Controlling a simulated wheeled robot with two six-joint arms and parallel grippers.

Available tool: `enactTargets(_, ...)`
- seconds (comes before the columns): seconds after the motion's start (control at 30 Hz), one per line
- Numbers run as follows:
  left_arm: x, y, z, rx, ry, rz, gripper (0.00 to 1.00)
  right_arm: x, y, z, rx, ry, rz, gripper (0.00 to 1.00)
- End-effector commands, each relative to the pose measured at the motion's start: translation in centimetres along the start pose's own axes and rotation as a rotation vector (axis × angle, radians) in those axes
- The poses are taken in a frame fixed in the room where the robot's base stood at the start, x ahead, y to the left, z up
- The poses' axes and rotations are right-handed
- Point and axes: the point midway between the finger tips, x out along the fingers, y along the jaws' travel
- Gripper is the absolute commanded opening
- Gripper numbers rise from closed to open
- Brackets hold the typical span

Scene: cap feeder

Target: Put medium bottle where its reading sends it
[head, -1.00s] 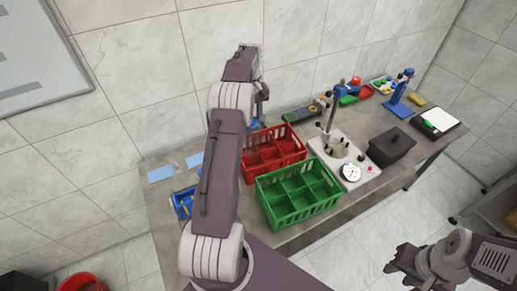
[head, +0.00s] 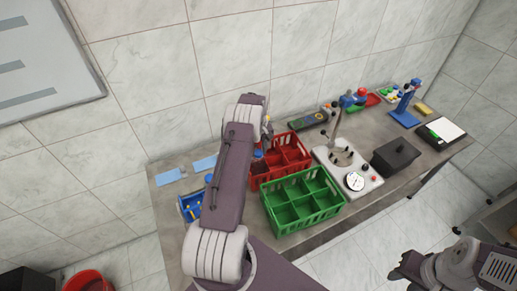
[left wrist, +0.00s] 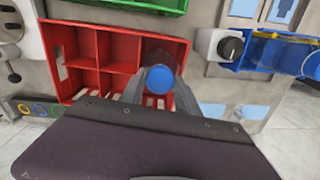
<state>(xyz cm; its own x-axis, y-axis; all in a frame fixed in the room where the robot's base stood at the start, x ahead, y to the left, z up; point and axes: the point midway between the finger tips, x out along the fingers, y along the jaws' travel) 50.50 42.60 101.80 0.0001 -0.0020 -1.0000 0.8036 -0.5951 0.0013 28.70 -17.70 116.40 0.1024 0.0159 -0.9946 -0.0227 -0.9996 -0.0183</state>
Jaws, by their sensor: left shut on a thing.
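The medium bottle, brown with a blue cap (left wrist: 160,79), is held upright between the fingers of my left gripper (left wrist: 150,92) in the left wrist view. Its dark body shows against the end compartments of the red crate (left wrist: 62,75). Whether its base touches the crate floor cannot be told. In the head view my left gripper (head: 266,128) is over the left end of the red crate (head: 290,172), largely hidden by my arm. My right gripper (head: 400,272) is at the lower right, away from the table; its jaw opening is unclear.
A green crate (head: 300,212) stands in front of the red one. A white device with a dial (head: 355,181) and a black box (head: 396,157) stand to the right. A blue rack (head: 190,207) is at the left.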

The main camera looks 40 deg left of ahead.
Motion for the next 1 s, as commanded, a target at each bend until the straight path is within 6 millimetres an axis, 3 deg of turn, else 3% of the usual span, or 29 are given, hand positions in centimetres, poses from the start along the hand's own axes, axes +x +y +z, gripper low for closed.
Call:
enactTargets(0.27, 0.3, 0.0, -0.1, 0.000, 0.003, 0.001, 0.02, 0.4, 0.0, 0.1, 0.000, 0.000, 0.000, 0.36)
enactTargets(0.3, 0.3, 0.0, 0.0, 0.000, 0.001, 0.000, 0.43, 0.4, 0.0, 0.0, 0.000, 0.000, 0.000, 0.36)
enactTargets(0.37, 0.2, 0.0, 0.0, 0.000, 0.001, 0.000, 0.59, 0.3, 0.0, 0.0, 0.000, 0.000, 0.000, 0.36)
enactTargets(0.77, -0.4, 0.0, -0.1, 0.000, 0.003, 0.001, 0.59, 0.3, 0.0, 0.0, 0.000, 0.000, 0.000, 0.36)
enactTargets(1.0, -5.2, 0.1, -0.2, 0.000, 0.007, 0.003, 0.59, 2.6, 0.1, 0.3, 0.000, 0.000, 0.000, 0.36)
